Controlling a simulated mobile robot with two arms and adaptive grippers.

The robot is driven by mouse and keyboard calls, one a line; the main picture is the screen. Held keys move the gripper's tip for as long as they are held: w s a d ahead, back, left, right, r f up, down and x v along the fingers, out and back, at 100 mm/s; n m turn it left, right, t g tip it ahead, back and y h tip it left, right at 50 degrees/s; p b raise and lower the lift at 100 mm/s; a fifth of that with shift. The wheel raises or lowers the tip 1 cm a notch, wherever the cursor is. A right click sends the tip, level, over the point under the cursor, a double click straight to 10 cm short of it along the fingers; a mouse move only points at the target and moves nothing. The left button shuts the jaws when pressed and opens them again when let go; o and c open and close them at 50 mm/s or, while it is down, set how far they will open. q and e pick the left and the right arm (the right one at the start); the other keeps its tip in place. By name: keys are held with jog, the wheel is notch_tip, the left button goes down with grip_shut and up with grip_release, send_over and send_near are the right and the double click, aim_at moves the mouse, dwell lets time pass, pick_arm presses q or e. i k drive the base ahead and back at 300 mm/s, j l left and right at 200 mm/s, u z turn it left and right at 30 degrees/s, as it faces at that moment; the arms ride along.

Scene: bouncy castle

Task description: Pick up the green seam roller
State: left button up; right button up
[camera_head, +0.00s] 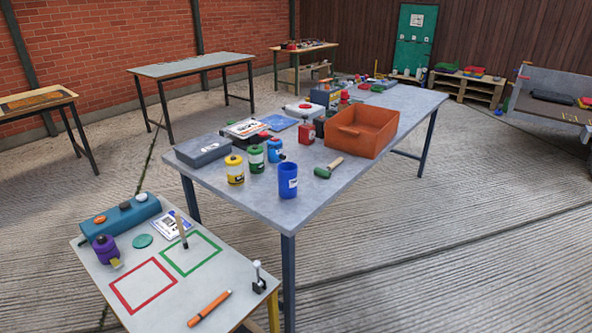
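A tool with a green head and a tan handle (328,168), which looks like the green seam roller, lies on the long grey table (262,197). It is near the table's front right edge, between the blue cup (288,181) and the orange bin (362,130). Its handle points up and to the right, toward the bin. Nothing covers it. Neither of my grippers shows in the head view.
Yellow (235,169), green (256,159) and blue (275,150) canisters and a red container (306,133) stand nearby. A low table (185,288) in front holds an orange marker (208,308) and a small metal lever piece (258,277). Floor at the right is clear.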

aim_at(327, 174)
jog(key=i+l+u, duration=0.2)
jog(key=u, duration=0.2)
jog(key=i+l+u, duration=0.1)
jog(key=l+u, duration=0.65)
jog(key=i+l+u, duration=0.1)
jog(key=l+u, duration=0.15)
jog(key=l, duration=1.2)
jog(key=l+u, duration=0.3)
jog(key=l, duration=1.15)
